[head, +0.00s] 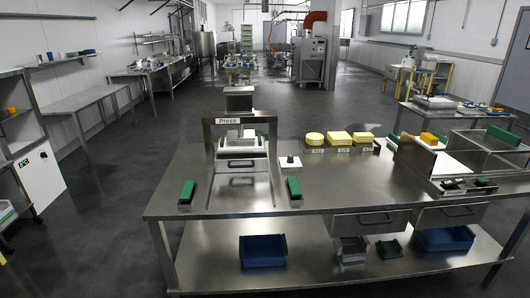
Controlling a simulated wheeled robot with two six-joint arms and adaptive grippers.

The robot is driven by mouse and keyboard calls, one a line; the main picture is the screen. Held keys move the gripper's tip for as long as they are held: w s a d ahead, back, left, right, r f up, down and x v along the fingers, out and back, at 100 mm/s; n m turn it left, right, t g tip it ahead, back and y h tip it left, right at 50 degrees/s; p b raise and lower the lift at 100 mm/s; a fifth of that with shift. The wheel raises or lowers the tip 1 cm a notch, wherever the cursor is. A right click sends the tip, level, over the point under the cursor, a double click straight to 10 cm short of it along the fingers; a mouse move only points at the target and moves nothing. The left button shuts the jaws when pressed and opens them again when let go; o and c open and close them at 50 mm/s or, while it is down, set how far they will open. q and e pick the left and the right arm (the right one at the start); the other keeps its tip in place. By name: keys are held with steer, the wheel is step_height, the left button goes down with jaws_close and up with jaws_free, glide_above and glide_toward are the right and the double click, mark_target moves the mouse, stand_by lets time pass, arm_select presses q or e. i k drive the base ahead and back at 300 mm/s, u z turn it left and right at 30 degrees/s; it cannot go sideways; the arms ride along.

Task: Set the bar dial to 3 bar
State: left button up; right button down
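A small dark knob on a pale square base (290,161) sits on the steel table just right of the press (240,130). It looks like the bar dial, but its markings and setting are too small to read. The press has a steel frame with a "Press" label, a dark block on top and a drawer-like front below. Other small dark controls (453,183) sit on a panel at the table's right; I cannot tell what they are. Neither of my grippers shows in the head view.
Green blocks (187,191) and (294,187) lie on the steel table (330,198) either side of the press. Yellow cheeses (314,138) stand behind labels at the back. A steel bin (420,157) stands at the right. Blue crates (262,251) are on the lower shelf. The front middle tabletop is clear.

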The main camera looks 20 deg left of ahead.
mark_target(290, 158)
steer(key=u, duration=0.25)
steer(key=i, duration=1.15)
steer(key=z, duration=0.25)
